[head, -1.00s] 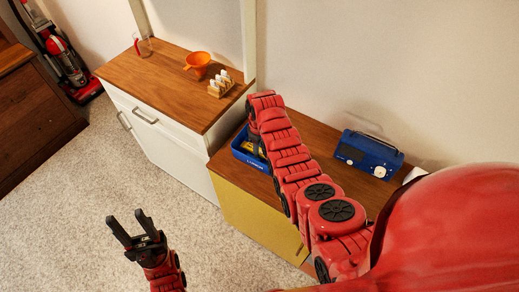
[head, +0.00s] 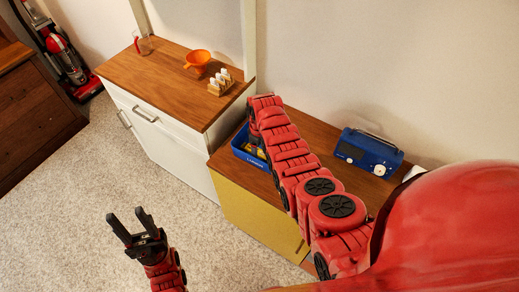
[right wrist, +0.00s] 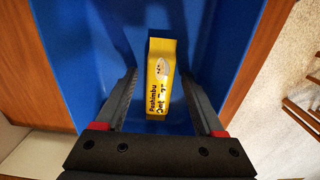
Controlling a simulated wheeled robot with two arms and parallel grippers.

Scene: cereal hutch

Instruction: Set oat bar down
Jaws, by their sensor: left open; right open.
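The oat bar (right wrist: 160,82) is a yellow packet with dark lettering. In the right wrist view it lies inside a blue bin (right wrist: 85,60), between my right gripper's fingers, with gaps on both sides. My right gripper (right wrist: 159,88) is open around it and not holding it. In the head view the blue bin (head: 249,158) sits at the left end of the low wooden-topped cabinet (head: 310,140). A bit of yellow shows in it, and my right arm hides most of the gripper there. My left gripper (head: 131,226) is open and empty over the carpet.
A blue radio (head: 368,152) stands on the low cabinet to the right. The taller white cabinet (head: 165,135) beside the bin holds an orange funnel-like cup (head: 198,60), a rack (head: 220,82) and a glass mug (head: 142,44). The carpet in front is clear.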

